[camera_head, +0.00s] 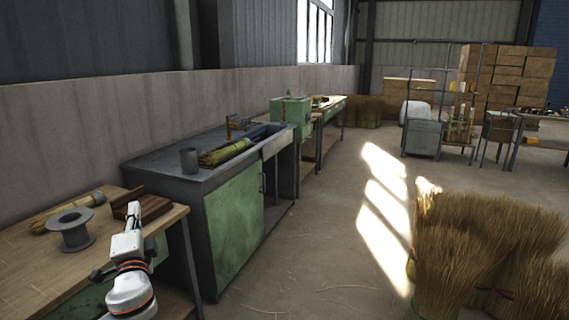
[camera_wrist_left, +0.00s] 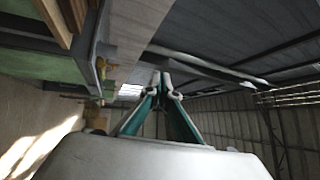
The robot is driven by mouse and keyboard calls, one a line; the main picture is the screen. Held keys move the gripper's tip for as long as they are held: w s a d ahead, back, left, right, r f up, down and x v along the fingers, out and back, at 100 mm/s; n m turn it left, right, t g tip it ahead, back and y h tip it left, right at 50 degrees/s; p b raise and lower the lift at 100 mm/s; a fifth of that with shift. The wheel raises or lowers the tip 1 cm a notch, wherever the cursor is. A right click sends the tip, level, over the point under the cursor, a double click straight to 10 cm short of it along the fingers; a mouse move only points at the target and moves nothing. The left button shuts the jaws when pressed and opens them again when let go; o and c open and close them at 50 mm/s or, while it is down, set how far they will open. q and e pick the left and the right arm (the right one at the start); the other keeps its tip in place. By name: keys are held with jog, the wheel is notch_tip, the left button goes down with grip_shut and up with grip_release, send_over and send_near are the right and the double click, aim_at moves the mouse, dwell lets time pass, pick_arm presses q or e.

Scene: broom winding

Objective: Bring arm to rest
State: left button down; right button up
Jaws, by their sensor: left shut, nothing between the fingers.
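My left arm, white with black and orange rings, comes up at the lower left of the head view beside the front edge of the wooden table (camera_head: 30,262). Its gripper (camera_head: 132,212) points away from the camera, near the table's right end. In the left wrist view the fingers of this gripper (camera_wrist_left: 165,78) come together at the tips with nothing between them. My right arm and gripper are in neither view.
Beyond is a green-doored sink cabinet (camera_head: 235,228) with a straw broom (camera_head: 228,153). Straw bundles (camera_head: 480,245) stand at right. The floor between is open.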

pick_arm(q)
jog(key=s+f+n+g+h, duration=0.1)
jog(key=s+f+n+g, duration=0.5)
jog(key=s+f, duration=1.6)
jog(key=s+d+f+g+h, duration=0.1)
jog(key=s+f+g, duration=0.2)
jog(key=s, duration=0.5)
jog(key=s+d+f+m+g+h, duration=0.15)
jog(key=s+f, duration=0.25)
jog(key=s, duration=0.4)
jog(key=s+f+g, duration=0.3)
jog(key=s, duration=0.4)
jog(key=w+d+f+n+t+h+b, duration=0.15)
jog(key=w+d+f+h+b, duration=0.3)
jog(key=d, duration=0.45)
jog(key=w+d+f+n+t+h+b, duration=0.1)
jog(key=d+f+t+h+b, duration=0.2)
jog(key=d+f+b, duration=0.5)
notch_tip(320, 180, up, 7)
jog(key=s+p, duration=0.1)
jog(key=p, duration=1.7)
jog(key=shift+s+a+r+n, duration=0.15)
jog(key=shift+s+a+n, duration=0.15)
jog(key=shift+a, duration=0.1)
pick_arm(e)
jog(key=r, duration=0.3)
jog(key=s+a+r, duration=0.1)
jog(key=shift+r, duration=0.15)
